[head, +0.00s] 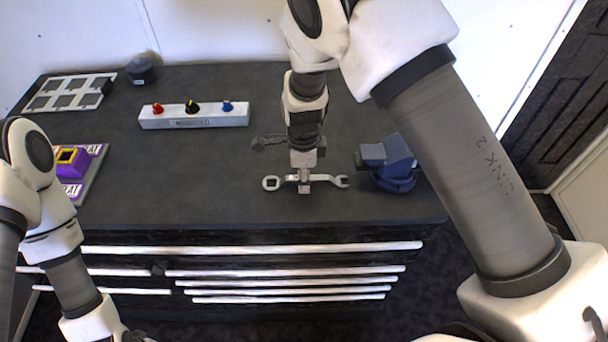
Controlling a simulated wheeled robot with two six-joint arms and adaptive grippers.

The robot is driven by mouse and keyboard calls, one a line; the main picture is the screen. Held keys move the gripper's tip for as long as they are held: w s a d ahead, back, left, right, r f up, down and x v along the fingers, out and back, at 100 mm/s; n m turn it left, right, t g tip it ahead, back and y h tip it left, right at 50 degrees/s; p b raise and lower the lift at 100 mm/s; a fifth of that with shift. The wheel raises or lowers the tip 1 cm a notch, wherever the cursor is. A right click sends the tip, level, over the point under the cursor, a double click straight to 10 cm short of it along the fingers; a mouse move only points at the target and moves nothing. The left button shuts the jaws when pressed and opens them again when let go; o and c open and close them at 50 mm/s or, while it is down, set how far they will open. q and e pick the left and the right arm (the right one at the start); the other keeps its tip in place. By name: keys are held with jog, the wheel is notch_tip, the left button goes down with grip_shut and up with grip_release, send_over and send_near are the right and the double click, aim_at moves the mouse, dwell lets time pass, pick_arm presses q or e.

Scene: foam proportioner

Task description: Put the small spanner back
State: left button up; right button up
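A silver spanner (335,182) lies level, left to right, near the front right of the dark bench top. It has a ring end at left and an open jaw at right. My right gripper (304,187) points down at the middle of its handle, with a finger in front of the handle. The fingers line up with my view, so I cannot tell whether they are closed on it, or whether the spanner touches the bench. My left gripper (133,337) is at the bottom edge, mostly cut off.
A blue vise (392,165) stands close to the spanner's right end. A dark grey object (266,142) lies behind my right gripper, partly hidden. A white block with coloured knobs (195,118), a slotted tray (70,93), a dark pot (140,71) and a purple fixture (82,165) stand farther left.

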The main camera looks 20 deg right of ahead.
jog(key=shift+s+d+r, duration=0.1)
jog(key=shift+d, duration=0.05)
jog(key=shift+r, duration=0.25)
notch_tip(320, 180, up, 11)
jog(key=b, duration=0.2)
jog(key=shift+r, duration=0.2)
